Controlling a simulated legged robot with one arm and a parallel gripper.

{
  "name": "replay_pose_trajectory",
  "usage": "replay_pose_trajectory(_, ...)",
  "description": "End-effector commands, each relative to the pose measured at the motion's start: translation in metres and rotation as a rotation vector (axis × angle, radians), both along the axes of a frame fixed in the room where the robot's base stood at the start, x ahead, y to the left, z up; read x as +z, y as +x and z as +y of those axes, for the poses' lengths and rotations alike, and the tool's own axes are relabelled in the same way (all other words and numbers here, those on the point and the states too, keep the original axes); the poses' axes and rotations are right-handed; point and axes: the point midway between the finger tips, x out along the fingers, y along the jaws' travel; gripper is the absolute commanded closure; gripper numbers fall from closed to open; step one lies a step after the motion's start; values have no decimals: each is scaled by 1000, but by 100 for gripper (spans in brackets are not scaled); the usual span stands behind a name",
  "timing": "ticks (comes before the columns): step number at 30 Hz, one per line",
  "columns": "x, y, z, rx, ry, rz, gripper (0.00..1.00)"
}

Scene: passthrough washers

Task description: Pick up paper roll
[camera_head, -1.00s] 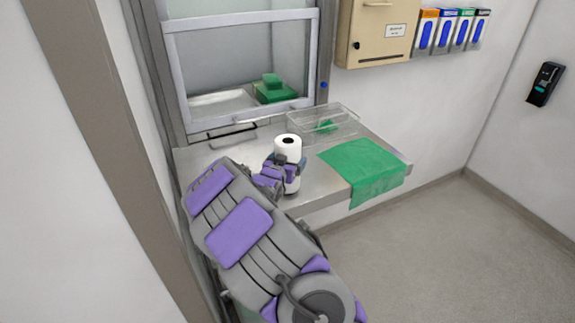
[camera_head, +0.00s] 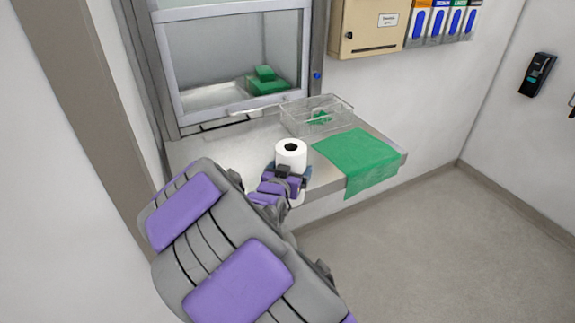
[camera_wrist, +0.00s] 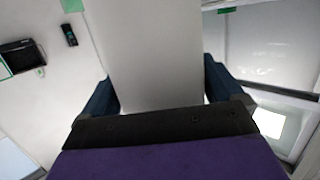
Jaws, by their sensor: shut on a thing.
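The white paper roll (camera_head: 291,154) stands upright at the front of the steel counter (camera_head: 222,150), its dark core hole facing up. My gripper (camera_head: 290,172) is shut on the roll from the near side. In the wrist view the roll (camera_wrist: 157,60) fills the middle between the two dark blue fingers of my gripper (camera_wrist: 160,95). The roll's lower part is mostly hidden behind my gripper and arm, so I cannot tell whether it touches the counter.
A clear tray (camera_head: 316,115) with a green item stands behind the roll. A green cloth (camera_head: 357,160) hangs over the counter's front edge at right. A sash window (camera_head: 232,60) with green boxes (camera_head: 266,83) lies behind. The floor at right (camera_head: 400,250) is clear.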

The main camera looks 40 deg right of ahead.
Motion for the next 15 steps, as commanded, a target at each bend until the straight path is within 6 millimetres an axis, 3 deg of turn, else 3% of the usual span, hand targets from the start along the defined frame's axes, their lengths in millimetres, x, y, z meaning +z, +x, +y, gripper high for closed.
replay_pose_trajectory(15,-3,-12,7,-1,-5,-4,51)
